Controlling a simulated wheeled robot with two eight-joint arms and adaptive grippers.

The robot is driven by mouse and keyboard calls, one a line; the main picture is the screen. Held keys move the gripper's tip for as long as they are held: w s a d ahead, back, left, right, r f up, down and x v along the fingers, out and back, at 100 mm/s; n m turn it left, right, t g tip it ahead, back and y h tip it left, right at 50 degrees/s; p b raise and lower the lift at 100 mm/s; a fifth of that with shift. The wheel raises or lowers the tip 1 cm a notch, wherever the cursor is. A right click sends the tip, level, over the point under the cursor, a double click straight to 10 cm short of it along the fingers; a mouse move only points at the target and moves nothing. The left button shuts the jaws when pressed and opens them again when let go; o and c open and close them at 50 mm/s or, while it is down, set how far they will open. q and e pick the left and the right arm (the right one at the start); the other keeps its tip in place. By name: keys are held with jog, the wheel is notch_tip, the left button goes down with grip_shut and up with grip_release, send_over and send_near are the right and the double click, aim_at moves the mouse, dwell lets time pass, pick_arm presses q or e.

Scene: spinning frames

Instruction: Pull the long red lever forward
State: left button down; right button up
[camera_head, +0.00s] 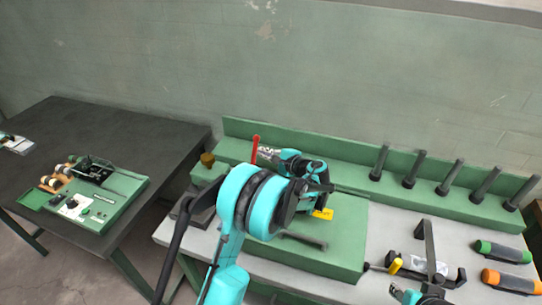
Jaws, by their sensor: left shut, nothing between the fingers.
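The long red lever (255,149) stands upright at the left part of the green bench fixture, in the middle of the head view. Its lower end is hidden behind my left arm. My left gripper (267,154) is shut and empty, just right of the lever. I cannot tell whether it touches the lever. My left arm's large teal joint covers the area in front of the lever. Teal and dark parts at the bottom right, likely my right gripper (432,289), are cut by the frame edge, and their finger state is unclear.
A row of several black posts (446,174) stands on the green rear ledge at right. A black handle (425,243), a green cylinder (503,252) and an orange cylinder (511,281) are on the bench. A dark table (133,128) at left holds a green tray (125,195).

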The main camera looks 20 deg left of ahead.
pick_arm(q)
jog(key=shift+s+a+r, duration=0.15)
jog(key=shift+s, duration=0.2)
jog(key=shift+s, duration=0.1)
